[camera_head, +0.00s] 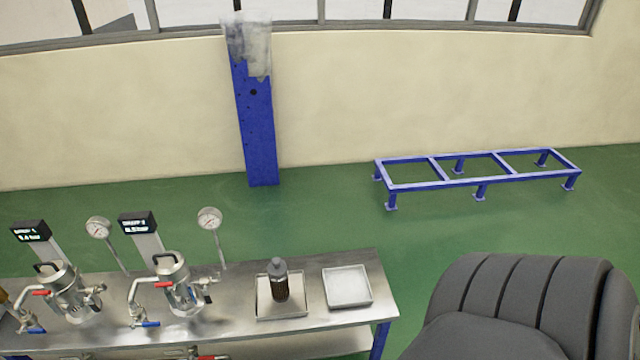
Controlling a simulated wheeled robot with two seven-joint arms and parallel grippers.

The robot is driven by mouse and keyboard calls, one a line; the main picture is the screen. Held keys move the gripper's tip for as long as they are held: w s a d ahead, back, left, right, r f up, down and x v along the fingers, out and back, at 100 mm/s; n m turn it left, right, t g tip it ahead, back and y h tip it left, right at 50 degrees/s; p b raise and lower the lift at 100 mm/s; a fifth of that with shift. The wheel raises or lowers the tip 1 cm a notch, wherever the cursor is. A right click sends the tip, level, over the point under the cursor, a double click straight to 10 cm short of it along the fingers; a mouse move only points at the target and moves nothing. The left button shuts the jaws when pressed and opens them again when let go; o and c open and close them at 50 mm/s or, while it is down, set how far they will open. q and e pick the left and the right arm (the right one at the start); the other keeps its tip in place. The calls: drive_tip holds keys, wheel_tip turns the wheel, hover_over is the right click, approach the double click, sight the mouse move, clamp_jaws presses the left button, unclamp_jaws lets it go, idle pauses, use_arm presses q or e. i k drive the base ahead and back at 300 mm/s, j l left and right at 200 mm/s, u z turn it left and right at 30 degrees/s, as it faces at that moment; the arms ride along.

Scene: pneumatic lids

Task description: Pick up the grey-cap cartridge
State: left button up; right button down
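The grey-cap cartridge (279,281) stands upright in a shallow square tray (265,311) on the metal bench. It has a grey top and a dark ribbed body. Neither of my grippers shows in the head view, and nothing is seen touching the cartridge.
The steel bench (228,327) also holds an empty-looking white tray (347,286) and two metal vessels (172,270) (62,284) with red and blue valve handles, gauges and displays. A dark padded shape (530,310) fills the lower right. A blue frame (478,183) stands on the green floor.

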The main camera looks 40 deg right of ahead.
sight(277, 271)
drive_tip(key=z, duration=1.05)
drive_tip(key=u, duration=0.2)
drive_tip(key=l+u, duration=0.4)
drive_tip(key=i+l+u, duration=0.1)
drive_tip(key=l+u, duration=0.35)
drive_tip(key=k+l+u, duration=0.1)
drive_tip(key=l+u, duration=0.3)
drive_tip(key=k+l, duration=0.1)
drive_tip(key=l, duration=0.35)
drive_tip(key=l+u, duration=0.1)
drive_tip(key=l, duration=0.3)
drive_tip(key=k+l, duration=0.15)
drive_tip(key=l, duration=0.3)
drive_tip(key=k+l, duration=0.1)
drive_tip(key=l, duration=0.3)
drive_tip(key=u, duration=0.05)
